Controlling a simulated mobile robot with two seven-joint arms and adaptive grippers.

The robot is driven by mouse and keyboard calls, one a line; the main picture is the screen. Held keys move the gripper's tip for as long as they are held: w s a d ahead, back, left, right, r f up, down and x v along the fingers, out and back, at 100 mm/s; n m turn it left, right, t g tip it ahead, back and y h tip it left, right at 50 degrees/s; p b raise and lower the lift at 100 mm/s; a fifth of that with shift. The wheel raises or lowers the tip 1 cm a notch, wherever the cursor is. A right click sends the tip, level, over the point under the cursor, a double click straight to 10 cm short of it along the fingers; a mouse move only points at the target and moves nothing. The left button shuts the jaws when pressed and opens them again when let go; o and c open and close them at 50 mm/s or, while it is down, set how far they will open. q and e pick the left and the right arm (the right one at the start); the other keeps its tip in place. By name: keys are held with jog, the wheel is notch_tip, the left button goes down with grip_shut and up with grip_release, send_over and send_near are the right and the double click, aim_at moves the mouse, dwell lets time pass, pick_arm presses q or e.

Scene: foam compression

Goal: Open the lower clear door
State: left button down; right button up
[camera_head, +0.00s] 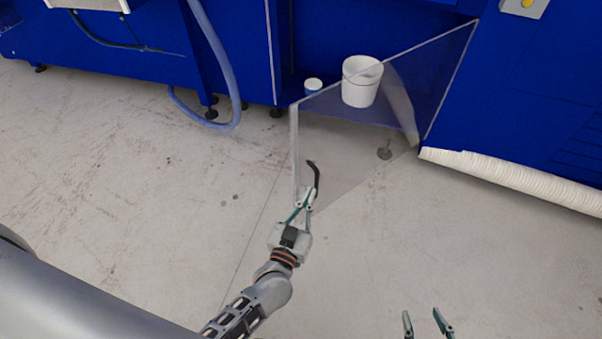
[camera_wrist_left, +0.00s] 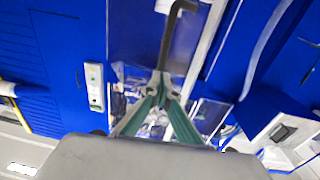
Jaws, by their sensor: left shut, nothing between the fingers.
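The lower clear door (camera_head: 345,140) stands swung out from the blue machine, at an angle to its front. Its dark curved handle (camera_head: 314,174) sits near the free edge and also shows in the left wrist view (camera_wrist_left: 170,38). My left gripper (camera_head: 308,194) is at the lower end of the handle, its fingertips shut together. In the left wrist view its tips (camera_wrist_left: 160,84) meet just below the handle's end; whether they touch it I cannot tell. My right gripper (camera_head: 426,318) is at the bottom edge of the head view, fingers apart and empty, away from the door.
A white bucket (camera_head: 361,88) and a small white-and-blue container (camera_head: 313,86) stand in the opening behind the door. A ribbed white roll (camera_head: 510,182) lies along the machine's foot at right. A hose (camera_head: 217,60) hangs at left. The floor in front is clear.

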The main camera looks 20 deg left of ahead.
pick_arm(q)
notch_tip(320, 180, up, 9)
jog(key=w+a+h, duration=0.2)
jog(key=w+h, duration=0.1)
jog(key=h, duration=0.4)
jog(key=a+r+n+g+h, duration=0.3)
jog(key=a+n, duration=0.1)
jog(key=a, duration=0.5)
jog(key=a+r+n+g+h, duration=0.25)
jog(key=a+n, duration=0.25)
jog(key=a, duration=0.4)
jog(key=g+b, duration=0.1)
send_over(297, 166)
jog(key=a, duration=0.3)
jog(key=shift+a+f, duration=0.1)
jog(key=shift+a, duration=0.1)
pick_arm(e)
jog(key=shift+s+a+f, duration=0.15)
jog(key=shift+s+f, duration=0.05)
jog(key=shift+f, duration=0.1)
jog(key=shift+s, duration=0.1)
